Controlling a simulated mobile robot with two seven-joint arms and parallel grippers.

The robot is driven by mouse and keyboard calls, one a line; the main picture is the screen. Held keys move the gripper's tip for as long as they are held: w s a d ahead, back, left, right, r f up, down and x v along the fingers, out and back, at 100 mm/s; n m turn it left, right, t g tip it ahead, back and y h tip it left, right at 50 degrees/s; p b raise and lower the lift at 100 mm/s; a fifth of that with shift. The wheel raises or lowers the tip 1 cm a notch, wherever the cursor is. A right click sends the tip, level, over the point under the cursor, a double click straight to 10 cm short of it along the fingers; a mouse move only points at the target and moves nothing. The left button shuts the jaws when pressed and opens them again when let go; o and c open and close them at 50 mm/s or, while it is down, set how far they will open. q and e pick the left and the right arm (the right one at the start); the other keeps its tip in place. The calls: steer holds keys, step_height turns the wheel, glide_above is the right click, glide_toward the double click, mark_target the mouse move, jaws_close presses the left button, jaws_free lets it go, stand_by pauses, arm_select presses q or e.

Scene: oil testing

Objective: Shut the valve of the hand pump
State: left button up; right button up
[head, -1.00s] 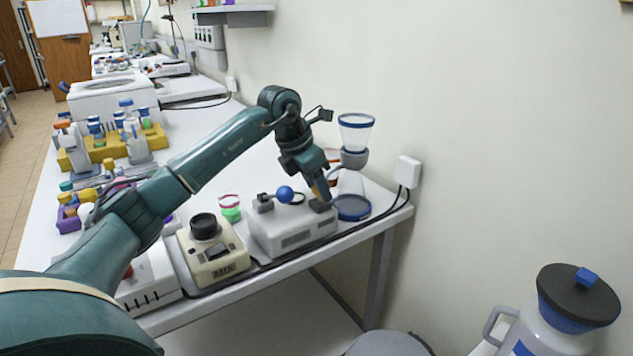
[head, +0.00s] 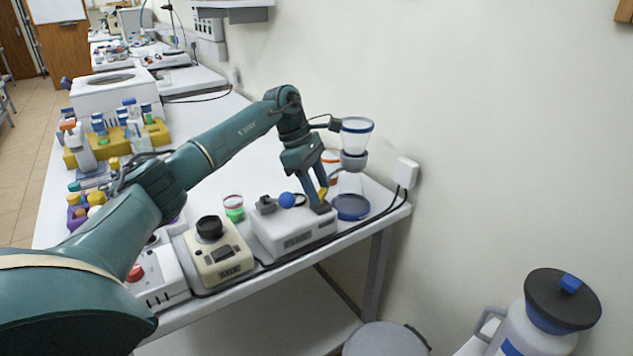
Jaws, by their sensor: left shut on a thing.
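The hand pump (head: 292,238) is a white box with a blue ball knob (head: 286,200) on top, near the front right edge of the bench. A small yellow piece (head: 323,194), which looks like its valve handle, shows at the right end of the pump's top. My left gripper (head: 319,199) reaches down from above to this end, with its fingers around the yellow piece and shut on it. The fingers hide part of the valve, so its exact angle cannot be told. My right gripper is not in view.
A filter flask with a clear funnel (head: 356,139) and blue base (head: 351,207) stands just right of the gripper. A beige mixer (head: 218,256) stands left of the pump. A black cable runs along the bench's front edge. Yellow bottle racks stand farther left.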

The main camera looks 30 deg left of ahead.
arm_select(q)
steer(key=m, duration=0.1)
steer(key=m+g, duration=0.1)
steer(key=m, duration=0.1)
steer(key=m+g, duration=0.1)
steer(key=m, duration=0.1)
steer(key=shift+w, duration=0.25)
steer(key=shift+m+g, duration=0.4)
steer(key=shift+m, duration=0.5)
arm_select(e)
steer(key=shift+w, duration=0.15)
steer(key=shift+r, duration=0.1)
arm_select(q)
steer(key=o, duration=1)
steer(key=shift+d+r, duration=0.1)
